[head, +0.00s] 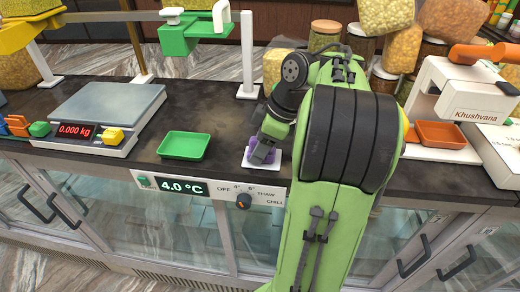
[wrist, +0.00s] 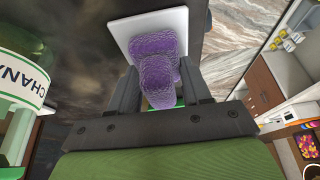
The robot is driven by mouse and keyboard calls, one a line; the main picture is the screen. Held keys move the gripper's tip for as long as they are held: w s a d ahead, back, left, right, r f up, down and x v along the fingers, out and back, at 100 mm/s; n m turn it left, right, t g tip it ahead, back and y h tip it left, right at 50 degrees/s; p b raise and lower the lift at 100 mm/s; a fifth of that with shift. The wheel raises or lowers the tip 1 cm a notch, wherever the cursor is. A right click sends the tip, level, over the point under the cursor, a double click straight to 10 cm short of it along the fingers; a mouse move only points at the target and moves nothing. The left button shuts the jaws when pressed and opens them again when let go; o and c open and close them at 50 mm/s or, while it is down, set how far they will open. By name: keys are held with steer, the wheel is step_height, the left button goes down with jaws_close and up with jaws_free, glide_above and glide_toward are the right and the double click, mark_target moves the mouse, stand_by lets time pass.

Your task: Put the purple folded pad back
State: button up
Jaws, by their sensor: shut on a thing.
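The purple folded pad (wrist: 158,80) shows between my two fingers in the wrist view, with rounded purple bulges at both ends. My gripper (wrist: 158,70) is shut on it. A small white dish (wrist: 122,30) lies just beyond the fingertips, under or right behind the pad; I cannot tell whether they touch. In the head view, my gripper (head: 262,152) points down at the counter's front edge. Some purple of the pad (head: 271,156) shows around the fingers over the white dish (head: 248,164). My arm hides part of both.
A green tray (head: 184,146) lies left of the white dish. A scale (head: 108,112) stands further left. Jars (head: 325,36) stand behind my arm, and a white machine with an orange tray (head: 440,134) is at right. Dark counter (head: 215,100) behind the green tray is bare.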

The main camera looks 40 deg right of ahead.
steer(key=shift+f, duration=0.1)
steer(key=o, duration=1)
